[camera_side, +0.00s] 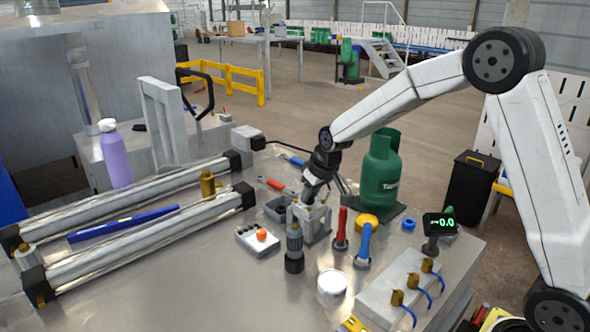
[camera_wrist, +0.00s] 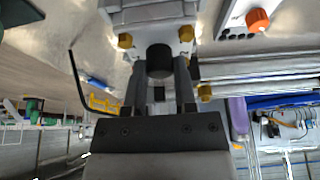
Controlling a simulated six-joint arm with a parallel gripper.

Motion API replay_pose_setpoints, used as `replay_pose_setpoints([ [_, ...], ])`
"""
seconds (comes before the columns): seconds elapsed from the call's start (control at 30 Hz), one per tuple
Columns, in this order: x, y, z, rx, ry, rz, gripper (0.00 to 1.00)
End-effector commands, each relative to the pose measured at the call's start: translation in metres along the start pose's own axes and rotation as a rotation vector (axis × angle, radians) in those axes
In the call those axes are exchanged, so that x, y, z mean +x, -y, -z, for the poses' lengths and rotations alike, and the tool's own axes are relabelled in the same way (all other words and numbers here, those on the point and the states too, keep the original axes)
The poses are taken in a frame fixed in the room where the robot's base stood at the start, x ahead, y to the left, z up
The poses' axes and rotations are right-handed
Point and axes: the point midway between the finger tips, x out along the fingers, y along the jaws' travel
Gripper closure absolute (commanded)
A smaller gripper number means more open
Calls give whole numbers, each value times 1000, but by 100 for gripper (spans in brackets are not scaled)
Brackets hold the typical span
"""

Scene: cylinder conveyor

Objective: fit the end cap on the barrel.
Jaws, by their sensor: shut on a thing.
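My gripper (camera_side: 312,197) points down over the middle of the metal bench in the side view. It is shut on a grey metal block, which I take to be the end cap (camera_side: 317,226). In the wrist view, the fingers of my gripper (camera_wrist: 158,78) reach toward this block (camera_wrist: 152,16), which has gold corner bolts and a dark round boss. Just left of it in the side view stands an upright grey cylinder with a black foot (camera_side: 294,248), perhaps the barrel. I cannot tell whether block and cylinder touch.
Two long silver rails (camera_side: 150,250) with black ends lie at left. A small tray with an orange knob (camera_side: 262,235) is nearby. Red (camera_side: 342,226) and blue (camera_side: 364,242) handled tools stand at right, before a green gas bottle (camera_side: 381,170). Bench is bare at front left.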

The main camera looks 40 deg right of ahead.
Motion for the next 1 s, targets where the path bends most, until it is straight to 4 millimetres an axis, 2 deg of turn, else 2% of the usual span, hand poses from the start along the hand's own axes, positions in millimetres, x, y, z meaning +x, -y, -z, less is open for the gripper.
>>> replay_pose_setpoints([
  [0.37, 0, 0, 1, 0, -2, 0, 100],
  [0.4, 0, 0, 1, 0, -2, 0, 59],
  [0.47, 0, 0, 1, 0, -2, 0, 40],
  [0.5, 0, 0, 0, 0, -2, 0, 28],
  [0.53, 0, 0, 0, 0, -2, 0, 25],
  [0.73, 0, 0, 0, 0, -1, 0, 25],
  [0.77, 0, 0, -1, 0, 2, 0, 18],
  [0.8, 0, 0, -1, 0, 2, 0, 5],
  [0.83, 0, 0, -1, 0, 2, 0, 0],
  [1.0, 0, 0, 0, 0, 1, 0, 0],
])
